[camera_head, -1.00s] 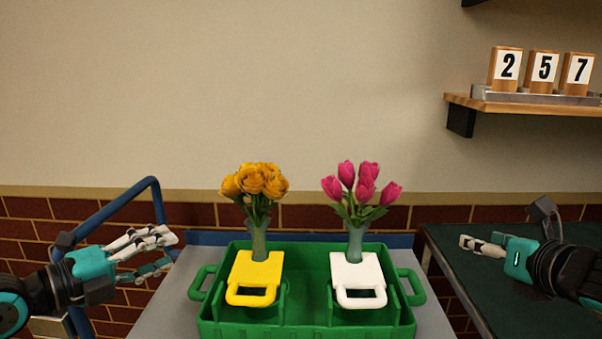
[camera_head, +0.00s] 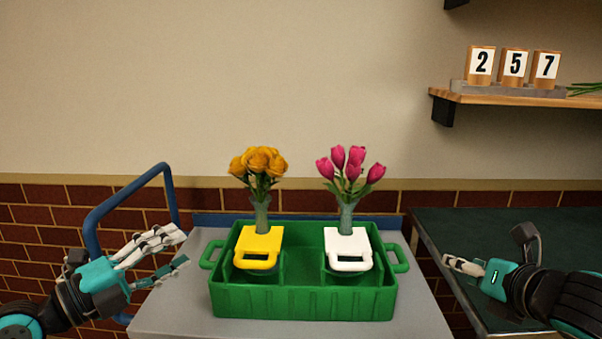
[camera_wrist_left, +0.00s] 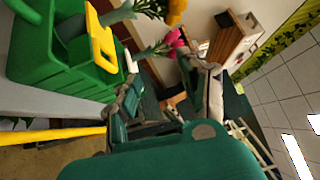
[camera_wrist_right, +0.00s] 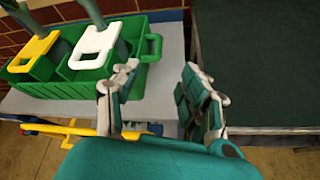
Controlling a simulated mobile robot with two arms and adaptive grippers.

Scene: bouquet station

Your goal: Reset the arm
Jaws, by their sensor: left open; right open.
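My left gripper (camera_head: 168,256) is open and empty, left of the green tray (camera_head: 300,303) and apart from it. It also shows open in the left wrist view (camera_wrist_left: 165,100). My right gripper (camera_head: 465,268) is right of the tray, in front of the dark green table; in the right wrist view (camera_wrist_right: 158,95) its fingers are spread with nothing between them. In the tray stand a vase with orange-yellow flowers (camera_head: 259,163) behind a yellow handled piece (camera_head: 259,243), and a vase with pink tulips (camera_head: 349,167) behind a white handled piece (camera_head: 347,243).
The tray sits on a grey cart (camera_head: 165,318) with a blue rail (camera_head: 104,206) at left. A dark green table (camera_head: 470,225) stands at right. A wall shelf (camera_head: 520,99) holds number blocks 2, 5, 7 (camera_head: 514,64) and green stems (camera_head: 585,89).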

